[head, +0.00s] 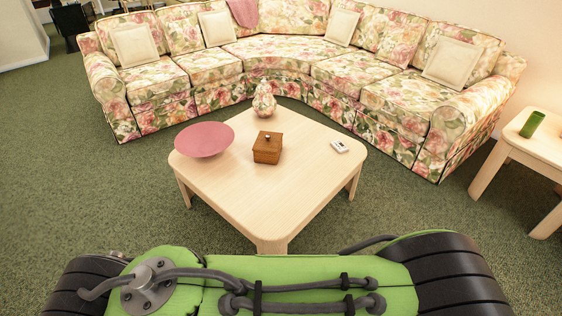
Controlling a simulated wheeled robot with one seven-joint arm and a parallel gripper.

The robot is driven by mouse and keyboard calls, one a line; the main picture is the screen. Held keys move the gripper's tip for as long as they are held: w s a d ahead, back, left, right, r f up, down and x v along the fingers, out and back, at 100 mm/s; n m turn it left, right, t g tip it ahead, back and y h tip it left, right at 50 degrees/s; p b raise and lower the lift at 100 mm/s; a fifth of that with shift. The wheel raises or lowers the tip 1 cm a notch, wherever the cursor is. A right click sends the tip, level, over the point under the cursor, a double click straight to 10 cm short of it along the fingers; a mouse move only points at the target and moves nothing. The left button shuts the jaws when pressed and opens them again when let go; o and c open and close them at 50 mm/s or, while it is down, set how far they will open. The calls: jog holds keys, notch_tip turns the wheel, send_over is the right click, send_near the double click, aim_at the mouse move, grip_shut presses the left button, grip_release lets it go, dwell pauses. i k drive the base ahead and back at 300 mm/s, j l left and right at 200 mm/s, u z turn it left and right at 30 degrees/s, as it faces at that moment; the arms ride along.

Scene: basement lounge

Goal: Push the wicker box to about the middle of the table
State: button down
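My gripper is not in the head view.
A pink bowl (204,140) sits at the table's left corner. A patterned vase (264,100) stands at the back, behind the box. A small white object (340,146) lies at the right. A floral corner sofa (280,55) wraps behind. The near tabletop is clear.

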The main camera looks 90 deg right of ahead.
aim_at(259, 157)
jog(key=i+l+z, duration=0.2)
jog(key=z, duration=0.25)
jog(key=i+z, duration=0.9)
jog(key=i+j+z, duration=0.15)
jog(key=z, duration=0.3)
jog(key=i+l, duration=0.65)
jog(key=i, duration=0.3)
jog(key=i+l+u, duration=0.2)
jog(key=l, duration=0.15)
jog(key=k, duration=0.05)
